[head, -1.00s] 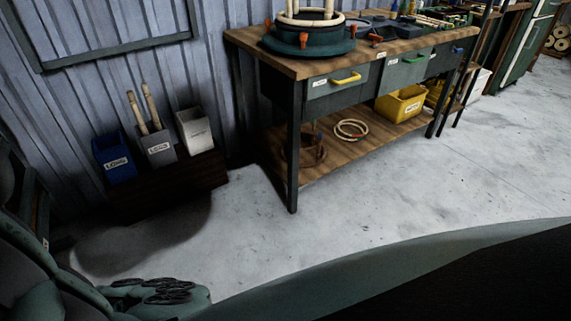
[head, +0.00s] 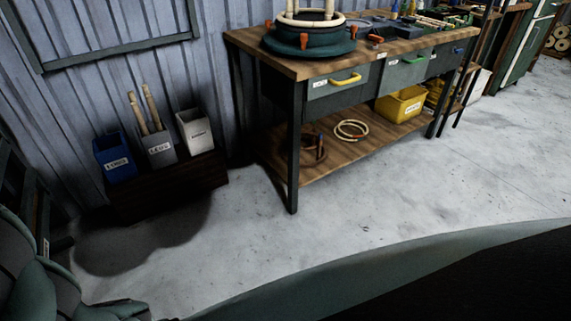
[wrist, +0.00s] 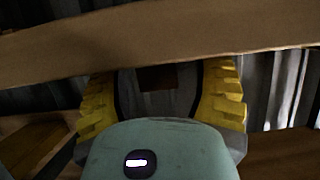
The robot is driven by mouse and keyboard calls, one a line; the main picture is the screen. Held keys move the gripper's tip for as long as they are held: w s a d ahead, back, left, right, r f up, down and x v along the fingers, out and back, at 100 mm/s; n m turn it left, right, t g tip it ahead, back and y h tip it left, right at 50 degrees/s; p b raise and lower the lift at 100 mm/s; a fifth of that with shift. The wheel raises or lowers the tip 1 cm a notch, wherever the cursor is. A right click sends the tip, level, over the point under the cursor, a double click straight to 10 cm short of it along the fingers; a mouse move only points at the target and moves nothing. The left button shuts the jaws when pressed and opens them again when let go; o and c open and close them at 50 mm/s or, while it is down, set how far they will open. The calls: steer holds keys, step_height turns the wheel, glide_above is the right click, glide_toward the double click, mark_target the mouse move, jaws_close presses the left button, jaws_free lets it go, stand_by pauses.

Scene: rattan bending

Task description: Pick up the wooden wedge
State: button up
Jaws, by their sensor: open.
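My gripper (wrist: 163,88) shows in the wrist view with its two yellow ribbed fingers spread wide apart. A wide brown wooden board (wrist: 190,37) crosses the picture just beyond the fingers and hides their far ends. A small dark brown patch (wrist: 157,78) shows between the fingers below the board; I cannot tell what it is. I cannot make out the wooden wedge in either view. In the head view only part of my arm shows at the lower left, and the gripper is out of that picture.
A workbench (head: 300,66) with drawers holds a round bending form (head: 308,43) on top. A rattan coil (head: 351,129) and a yellow bin (head: 402,104) sit on its lower shelf. Blue (head: 115,157), grey (head: 159,150) and white (head: 195,131) bins stand by the wall. The floor (head: 350,205) is clear.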

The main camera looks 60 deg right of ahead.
steer(key=shift+a, duration=0.1)
steer(key=c, duration=1.1)
